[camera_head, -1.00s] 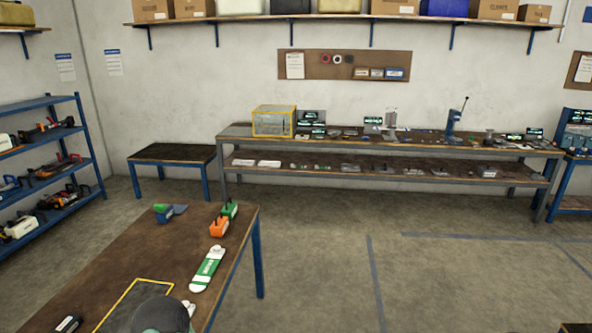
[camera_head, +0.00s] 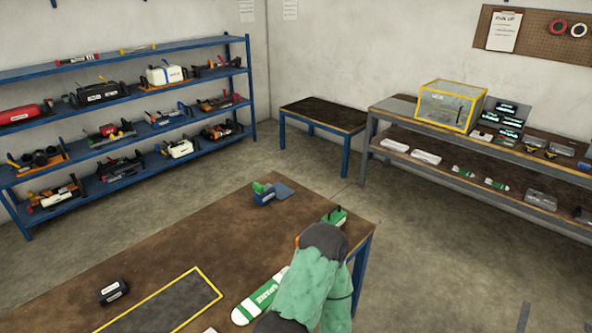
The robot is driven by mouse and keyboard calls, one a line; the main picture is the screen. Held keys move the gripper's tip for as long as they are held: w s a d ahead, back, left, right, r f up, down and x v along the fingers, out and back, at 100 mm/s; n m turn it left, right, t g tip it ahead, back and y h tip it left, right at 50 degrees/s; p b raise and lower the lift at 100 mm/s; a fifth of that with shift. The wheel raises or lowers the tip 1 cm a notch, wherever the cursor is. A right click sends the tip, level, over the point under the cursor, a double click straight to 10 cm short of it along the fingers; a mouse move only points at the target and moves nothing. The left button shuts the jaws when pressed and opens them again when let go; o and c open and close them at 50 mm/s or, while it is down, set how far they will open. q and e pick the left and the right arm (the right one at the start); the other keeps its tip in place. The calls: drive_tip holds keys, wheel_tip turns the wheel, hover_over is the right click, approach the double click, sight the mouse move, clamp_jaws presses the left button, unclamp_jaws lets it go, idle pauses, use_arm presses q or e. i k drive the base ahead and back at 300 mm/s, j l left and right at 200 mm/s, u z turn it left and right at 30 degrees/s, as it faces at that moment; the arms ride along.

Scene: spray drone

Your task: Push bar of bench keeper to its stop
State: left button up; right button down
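A small blue device with a green top (camera_head: 262,193) and a flat grey-blue plate (camera_head: 286,191) beside it sits near the far edge of the work table (camera_head: 190,245). It may be the bench keeper, but no label is readable and its bar cannot be made out. A green arm part with a dark rounded end (camera_head: 312,275), which looks like one of my own arm links, rises from the bottom and covers part of the table's right side. Neither gripper's fingers show.
A green block (camera_head: 334,216) stands at the table's right corner. A green-and-white spare piece (camera_head: 260,299) lies partly behind the arm. A dark labelled block (camera_head: 113,291) sits left of a yellow-bordered mat (camera_head: 207,276). Clear table top surrounds the blue device.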

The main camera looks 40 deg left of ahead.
sight(260, 190)
drive_tip(key=i+u, duration=0.15)
drive_tip(key=i, duration=0.35)
drive_tip(key=i+l+u, duration=0.15)
drive_tip(key=i, duration=0.4)
drive_tip(key=i+l+u, duration=0.2)
drive_tip(key=i, duration=0.3)
drive_tip(key=u, duration=2.15)
